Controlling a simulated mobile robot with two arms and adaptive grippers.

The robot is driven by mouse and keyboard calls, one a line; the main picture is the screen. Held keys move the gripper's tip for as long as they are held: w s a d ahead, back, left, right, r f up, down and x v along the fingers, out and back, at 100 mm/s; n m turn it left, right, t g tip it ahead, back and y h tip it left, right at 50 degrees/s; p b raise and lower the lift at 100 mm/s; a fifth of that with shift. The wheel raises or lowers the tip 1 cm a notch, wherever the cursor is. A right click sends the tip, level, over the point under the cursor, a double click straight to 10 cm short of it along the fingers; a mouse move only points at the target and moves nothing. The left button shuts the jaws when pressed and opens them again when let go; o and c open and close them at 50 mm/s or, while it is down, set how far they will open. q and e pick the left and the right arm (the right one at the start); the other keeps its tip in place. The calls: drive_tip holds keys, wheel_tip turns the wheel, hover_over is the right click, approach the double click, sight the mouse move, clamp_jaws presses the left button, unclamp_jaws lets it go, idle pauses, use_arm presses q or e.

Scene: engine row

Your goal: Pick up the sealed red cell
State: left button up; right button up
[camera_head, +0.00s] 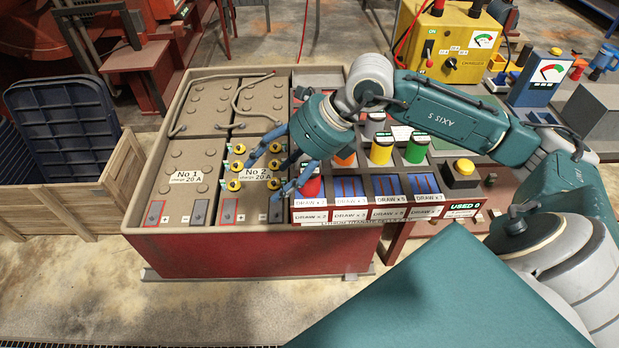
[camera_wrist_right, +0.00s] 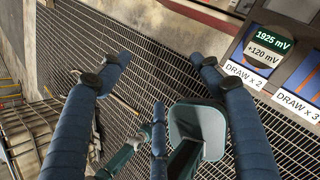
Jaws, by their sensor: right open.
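The red cell (camera_head: 312,187) stands in the leftmost front column of the cell rack (camera_head: 432,199), above a "DRAW" label. Its left side is partly hidden by a finger of my right gripper (camera_head: 262,180). My right gripper is open and empty, its fingers spread over the right part of the No 2 battery block, left of the red cell. My left gripper is not in view.
Orange (camera_head: 345,159), yellow (camera_head: 381,150) and green (camera_head: 417,148) cells stand in the rack. The battery tray (camera_head: 250,248) has yellow terminals and cables. A yellow charger (camera_head: 457,40) stands behind. A wooden crate (camera_head: 75,200) stands left.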

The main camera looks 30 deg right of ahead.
sight(317, 170)
drive_tip(key=d+h, duration=0.5)
drive_tip(key=d, duration=0.7)
drive_tip(key=shift+m, duration=0.5)
drive_tip(key=p+x, duration=0.1)
drive_tip(key=x, duration=0.4)
drive_tip(key=shift+d, duration=0.2)
drive_tip(key=shift+f, duration=0.25)
drive_tip(key=p+x, duration=0.1)
drive_tip(key=x, duration=0.2)
drive_tip(key=p+x, duration=0.1)
drive_tip(key=x, duration=0.1)
drive_tip(key=shift+s+a+p, duration=0.15)
drive_tip(key=shift+a+p, duration=0.2)
drive_tip(key=shift+f, duration=0.25)
drive_tip(key=shift+r, duration=0.1)
drive_tip(key=c, duration=1.5)
drive_tip(key=shift+c, duration=0.7)
drive_tip(key=shift+r, duration=0.2)
